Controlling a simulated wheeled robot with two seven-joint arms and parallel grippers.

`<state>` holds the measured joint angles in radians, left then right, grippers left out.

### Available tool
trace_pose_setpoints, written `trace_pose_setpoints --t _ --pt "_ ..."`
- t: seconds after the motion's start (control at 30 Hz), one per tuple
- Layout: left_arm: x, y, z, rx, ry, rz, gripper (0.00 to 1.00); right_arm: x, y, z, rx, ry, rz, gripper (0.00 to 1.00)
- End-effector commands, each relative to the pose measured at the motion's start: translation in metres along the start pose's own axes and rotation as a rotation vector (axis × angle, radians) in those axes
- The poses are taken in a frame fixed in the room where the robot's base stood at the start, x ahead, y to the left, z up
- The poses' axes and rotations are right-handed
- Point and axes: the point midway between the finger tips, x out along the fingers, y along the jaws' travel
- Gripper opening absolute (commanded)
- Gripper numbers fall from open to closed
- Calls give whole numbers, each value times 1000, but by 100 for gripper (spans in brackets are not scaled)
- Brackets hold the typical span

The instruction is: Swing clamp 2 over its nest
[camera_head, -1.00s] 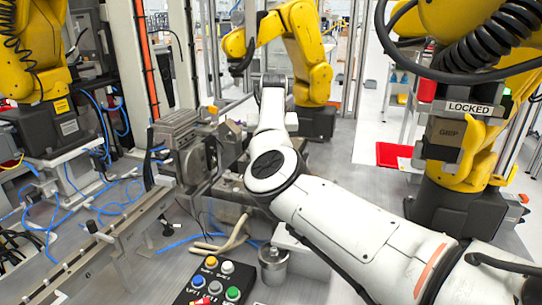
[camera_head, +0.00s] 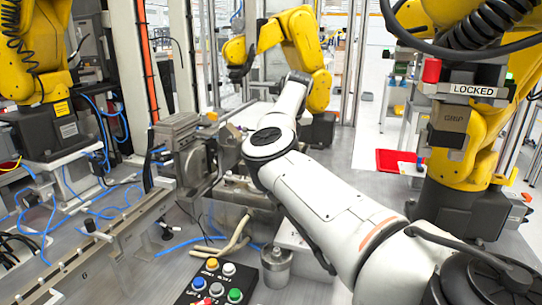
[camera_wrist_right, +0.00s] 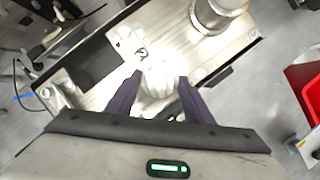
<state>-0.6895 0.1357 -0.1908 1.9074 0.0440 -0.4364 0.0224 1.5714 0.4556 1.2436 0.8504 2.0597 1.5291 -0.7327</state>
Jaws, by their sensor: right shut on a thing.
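In the right wrist view a light metal plate (camera_wrist_right: 115,45) carries a dark mark that reads as a 2. My right gripper (camera_wrist_right: 160,80) is over this plate, its two dark fingers on either side of a pale, bright part (camera_wrist_right: 158,78), which I take to be clamp 2. The gripper is shut on that part. Glare and the fingers hide its shape, and I cannot tell how it sits relative to the nest. In the head view my white right arm reaches away to the back, and its gripper is hidden. My left gripper is in neither view.
A metal cylinder (camera_wrist_right: 218,12) stands on the plate's right part. In the head view a button box (camera_head: 217,283) and a metal pot (camera_head: 276,265) stand in front. Yellow robot arms (camera_head: 292,45) stand around. A red tray (camera_head: 397,160) lies at right.

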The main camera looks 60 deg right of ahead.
Motion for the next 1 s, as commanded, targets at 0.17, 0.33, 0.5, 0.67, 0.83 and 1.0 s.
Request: trace_pose_setpoints --t 0.17,0.33,0.5,0.67,0.83,1.0 --pt "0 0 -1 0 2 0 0 -2 0 4 -2 -11 -6 62" --pt "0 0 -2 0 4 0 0 -2 1 3 -2 -7 -5 66" --pt "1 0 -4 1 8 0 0 -2 1 2 -1 -5 -5 66" --pt "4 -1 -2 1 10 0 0 -19 1 2 1 -8 -5 66" --pt "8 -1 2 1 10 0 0 -53 1 3 -1 -10 -4 66" --pt "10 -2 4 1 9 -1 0 -84 1 3 0 -10 -5 66"
